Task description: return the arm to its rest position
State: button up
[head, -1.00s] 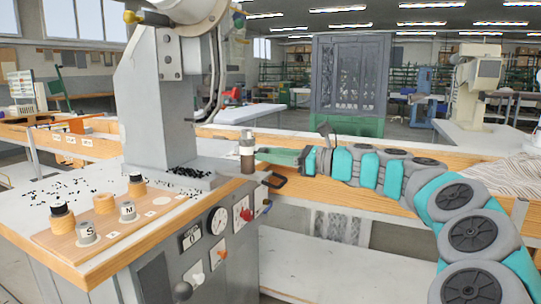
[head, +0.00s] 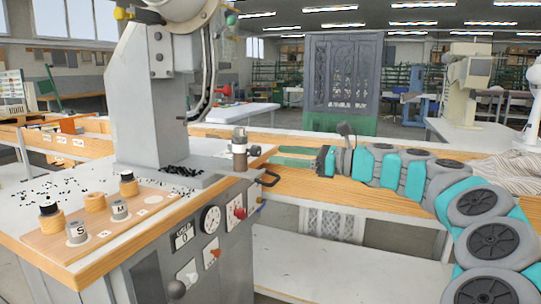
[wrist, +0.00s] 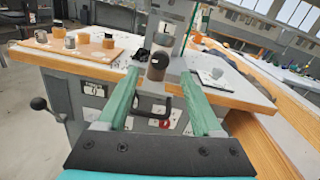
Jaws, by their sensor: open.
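My gripper (head: 290,157) is at the end of my teal and grey arm, to the right of the press bench's corner in the head view. Its two green fingers are spread apart with nothing between them. In the wrist view my gripper (wrist: 161,73) points at the bench corner. A dark cylinder with a lighter top (head: 240,150) stands upright on that corner, beyond the fingertips and apart from them. It shows between the fingers in the wrist view (wrist: 157,67).
The grey press column (head: 147,110) rises from the bench. A wooden board (head: 105,228) holds several small cylinders. A wooden-edged table (head: 375,203) runs beneath my arm. White cloth (head: 505,172) lies right.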

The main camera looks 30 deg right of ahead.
jog(key=shift+v, duration=0.95)
jog(key=s+a+f+n+g, duration=0.2)
jog(key=a+f+n+g, duration=0.1)
jog(key=a, duration=0.5)
jog(key=s+a+f+n+g, duration=0.15)
jog(key=a+n, duration=0.25)
jog(key=a, duration=0.4)
jog(key=s+a+f+n+g, duration=0.1)
jog(key=a+f+n+g, duration=0.25)
jog(key=a, duration=0.45)
jog(key=s+a+f+n+g+h, duration=0.2)
jog(key=s+a+f+n+g, duration=0.15)
jog(key=s+a+f, duration=0.3)
jog(key=s+f+n+g+h, duration=0.3)
jog(key=s+f+n+h, duration=0.2)
jog(key=s+f+n, duration=0.5)
jog(key=s+d+f+n+h, duration=0.1)
jog(key=s+d+f+h, duration=0.1)
jog(key=s, duration=0.4)
jog(key=s+d+f+n+g+h, duration=0.1)
jog(key=s+d+f+h, duration=0.1)
jog(key=s+d+f, duration=0.3)
jog(key=shift+s+f+h, duration=0.3)
jog(key=shift+s+f, duration=0.1)
jog(key=shift+s, duration=0.4)
